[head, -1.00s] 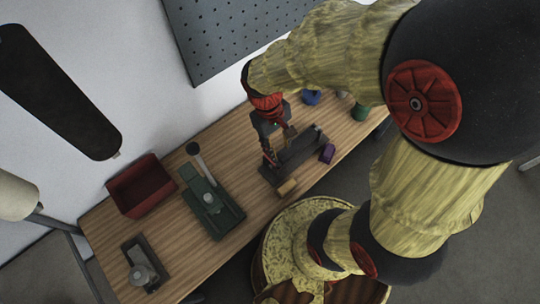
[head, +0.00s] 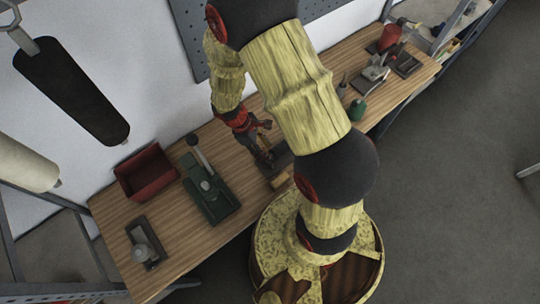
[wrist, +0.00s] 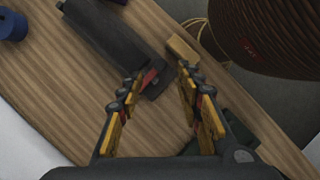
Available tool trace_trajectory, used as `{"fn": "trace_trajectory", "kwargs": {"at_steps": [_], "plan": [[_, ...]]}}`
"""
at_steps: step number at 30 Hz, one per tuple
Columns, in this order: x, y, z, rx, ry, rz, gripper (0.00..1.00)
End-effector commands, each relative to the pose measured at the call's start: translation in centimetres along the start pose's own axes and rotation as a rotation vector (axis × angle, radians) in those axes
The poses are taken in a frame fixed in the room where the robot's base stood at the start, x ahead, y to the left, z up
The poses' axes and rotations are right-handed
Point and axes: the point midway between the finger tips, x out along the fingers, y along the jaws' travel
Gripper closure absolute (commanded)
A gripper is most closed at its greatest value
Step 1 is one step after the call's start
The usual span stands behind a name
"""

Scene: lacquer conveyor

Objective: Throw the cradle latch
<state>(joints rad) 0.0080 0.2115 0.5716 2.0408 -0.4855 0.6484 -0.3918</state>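A long dark grey cradle-like block (wrist: 115,38) lies on the bench in the wrist view; in the head view (head: 279,159) it is mostly hidden behind my arm. A small red piece (wrist: 150,77) shows at its near end, beside my left fingertip; I cannot tell whether it is the latch or part of the finger. My gripper (wrist: 160,80) is open with nothing between its fingers, its tips close to that end. In the head view my gripper (head: 262,136) is over the cradle. Contact cannot be made out.
A tan block (wrist: 184,48) lies beside the cradle. A green device with a lever (head: 208,192), a red bin (head: 146,174) and a dark tray (head: 145,243) stand to the left. A blue object (wrist: 12,25) sits at the wrist view's corner.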

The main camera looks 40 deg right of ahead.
Motion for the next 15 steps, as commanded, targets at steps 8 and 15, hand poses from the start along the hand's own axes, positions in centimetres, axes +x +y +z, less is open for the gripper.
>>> {"fn": "trace_trajectory", "kwargs": {"at_steps": [8,15], "plan": [[4.2,-0.1,0.1,0.0,-0.003,-0.002,0.64],[5.5,0.0,0.0,0.001,-0.001,-0.001,0.64]]}}
